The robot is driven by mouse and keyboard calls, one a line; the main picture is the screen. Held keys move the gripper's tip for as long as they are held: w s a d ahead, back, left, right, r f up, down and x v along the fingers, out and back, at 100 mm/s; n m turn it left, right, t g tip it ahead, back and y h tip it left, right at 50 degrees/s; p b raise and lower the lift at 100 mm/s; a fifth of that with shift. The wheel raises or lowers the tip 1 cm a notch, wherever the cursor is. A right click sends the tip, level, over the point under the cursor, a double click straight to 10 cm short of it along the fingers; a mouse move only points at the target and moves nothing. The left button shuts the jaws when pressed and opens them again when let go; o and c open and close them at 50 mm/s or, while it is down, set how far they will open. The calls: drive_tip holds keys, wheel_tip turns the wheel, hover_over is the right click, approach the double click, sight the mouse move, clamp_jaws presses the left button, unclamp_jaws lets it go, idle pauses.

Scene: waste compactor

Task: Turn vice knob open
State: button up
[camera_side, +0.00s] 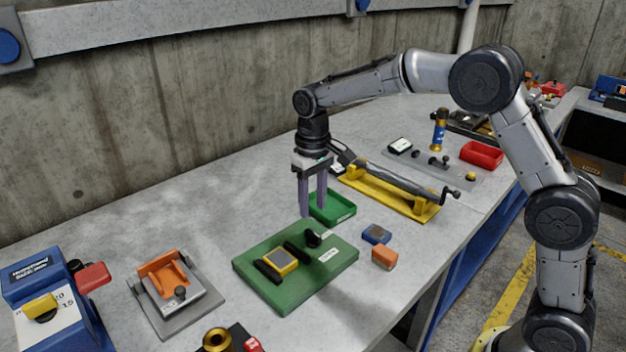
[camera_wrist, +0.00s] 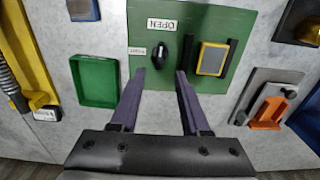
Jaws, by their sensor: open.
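The vice sits on a green plate (camera_side: 300,293) on the bench. Its black knob (camera_side: 313,239) stands near the plate's right end, and in the wrist view the knob (camera_wrist: 160,54) lies beside white labels, one reading OPEN (camera_wrist: 164,24). Two black jaws flank a yellow block with a grey face (camera_side: 279,261); the block also shows in the wrist view (camera_wrist: 212,58). My gripper (camera_side: 314,212) points down, open and empty, above the bench behind the plate. In the wrist view its fingers (camera_wrist: 164,73) are apart, with the knob beyond their tips, near the left one.
A green tray (camera_side: 331,208) is just behind the plate. A blue block (camera_side: 376,234) and an orange block (camera_side: 384,257) lie to its right. A yellow stand (camera_side: 390,193) with a long dark cylinder is farther back. An orange fixture (camera_side: 165,276) stands left, with bare bench between.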

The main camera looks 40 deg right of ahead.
wheel_tip(320, 180, up, 6)
idle(0.5)
